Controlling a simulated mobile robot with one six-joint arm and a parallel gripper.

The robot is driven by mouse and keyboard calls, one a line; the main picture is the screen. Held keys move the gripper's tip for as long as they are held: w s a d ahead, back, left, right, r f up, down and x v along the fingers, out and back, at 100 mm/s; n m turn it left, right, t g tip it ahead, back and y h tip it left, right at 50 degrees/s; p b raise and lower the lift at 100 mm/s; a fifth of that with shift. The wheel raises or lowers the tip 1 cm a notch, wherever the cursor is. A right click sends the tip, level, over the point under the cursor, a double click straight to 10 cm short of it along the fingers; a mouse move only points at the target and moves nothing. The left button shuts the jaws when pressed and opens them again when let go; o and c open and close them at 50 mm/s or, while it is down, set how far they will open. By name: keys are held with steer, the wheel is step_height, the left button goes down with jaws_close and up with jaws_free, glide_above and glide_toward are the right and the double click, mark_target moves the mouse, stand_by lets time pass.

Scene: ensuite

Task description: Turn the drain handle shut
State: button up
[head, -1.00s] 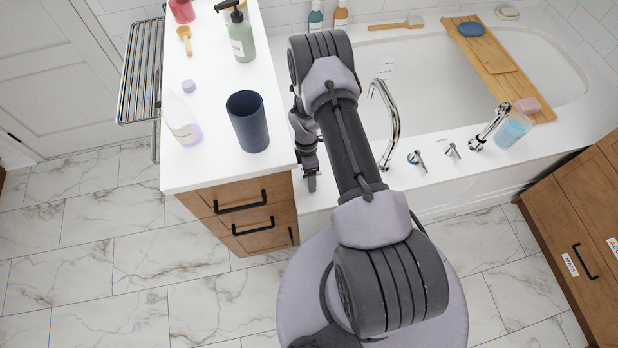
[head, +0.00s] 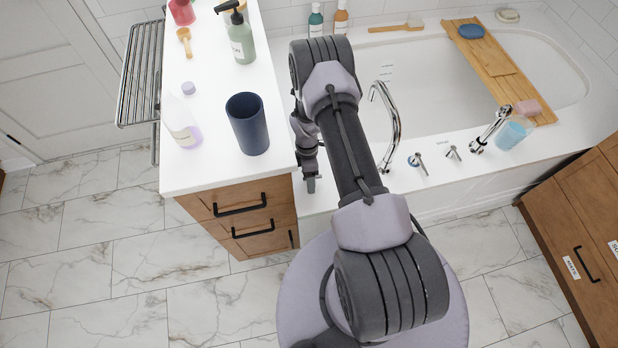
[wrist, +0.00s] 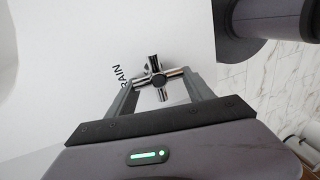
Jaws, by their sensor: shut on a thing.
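The drain handle (wrist: 156,78) is a small chrome cross-shaped knob on the white tub deck in the wrist view. In the head view my gripper (head: 311,183) shows only in part, low at the tub's left end next to the counter. My arm hides the drain handle there.
A chrome spout (head: 391,125) and two taps (head: 418,163) stand on the tub deck (head: 440,170) right of my arm. The counter (head: 205,90) with a dark blue cup (head: 248,124) is close on the left. A wooden tray (head: 490,65) spans the tub.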

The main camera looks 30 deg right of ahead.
steer(key=m+b, duration=0.1)
steer(key=m, duration=0.3)
steer(key=shift+s+f+y, duration=0.1)
steer(key=shift+f+y, duration=0.05)
steer(key=shift+y, duration=0.15)
steer(key=m+b, duration=0.2)
steer(key=m, duration=0.2)
steer(key=shift+d+m+t+y, duration=0.1)
steer(key=shift+m+t+y, duration=0.2)
steer(key=shift+t, duration=0.1)
steer(key=m, duration=0.1)
steer(key=m+b, duration=0.1)
steer(key=m, duration=0.1)
steer(key=m+b, duration=0.1)
steer(key=shift+w+d+t, duration=0.15)
steer(key=shift+w+t, duration=0.1)
steer(key=shift+t, duration=0.15)
steer(key=shift+d+m+t+b, duration=0.2)
steer(key=shift+m+t+b, duration=0.3)
steer(key=shift+m+b, duration=1.5)
steer(key=shift+w+m+p, duration=0.1)
steer(key=shift+m+p, duration=0.25)
steer(key=shift+m, duration=0.15)
steer(key=o, duration=1.2)
steer(key=shift+w+a, duration=0.1)
steer(key=shift+r, duration=0.2)
